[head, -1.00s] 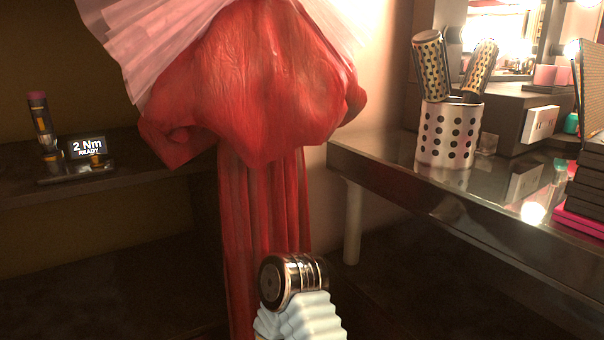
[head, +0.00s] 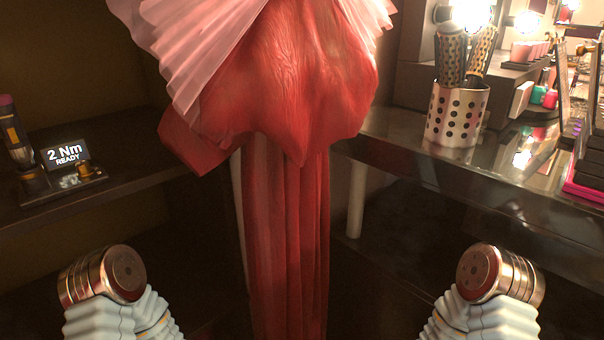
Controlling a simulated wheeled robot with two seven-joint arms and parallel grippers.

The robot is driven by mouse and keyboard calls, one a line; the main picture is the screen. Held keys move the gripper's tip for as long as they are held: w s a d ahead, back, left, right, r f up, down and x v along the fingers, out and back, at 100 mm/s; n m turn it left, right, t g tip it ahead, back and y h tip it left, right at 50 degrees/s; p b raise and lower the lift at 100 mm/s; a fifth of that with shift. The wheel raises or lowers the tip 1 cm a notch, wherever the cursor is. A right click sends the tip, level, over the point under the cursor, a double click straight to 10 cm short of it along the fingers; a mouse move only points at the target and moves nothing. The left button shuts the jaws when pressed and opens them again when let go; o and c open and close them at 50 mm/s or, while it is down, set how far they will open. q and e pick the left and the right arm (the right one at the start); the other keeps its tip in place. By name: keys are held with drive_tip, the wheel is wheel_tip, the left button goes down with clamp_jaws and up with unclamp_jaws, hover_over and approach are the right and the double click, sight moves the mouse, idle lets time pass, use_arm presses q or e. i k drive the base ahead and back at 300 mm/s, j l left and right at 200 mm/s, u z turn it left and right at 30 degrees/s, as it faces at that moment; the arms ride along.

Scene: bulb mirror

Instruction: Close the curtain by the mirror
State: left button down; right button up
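A red cloth (head: 288,240) hangs in long folds at the centre, between a dark shelf and the dressing counter. Its upper part is a broad, bunched drape, with pale pink pleated fabric (head: 195,60) over it. I cannot tell whether this is the curtain or a garment. A lit mirror area (head: 590,60) is only partly in view at the upper right. My two arm parts, with white bellows and metal caps, show low at left and right, apart from the cloth. No gripper fingers are visible on either side.
The dark counter (head: 430,170) at right bears a dotted metal cup (head: 456,115) of brushes, small bottles and stacked cases. A pale leg (head: 355,208) stands under it. The left shelf (head: 120,178) holds a small display reading "2 Nm READY" (head: 66,154) and a tool (head: 14,132).

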sight(281, 82)
drive_tip(key=k+l+z, duration=0.8)
drive_tip(key=l, duration=0.2)
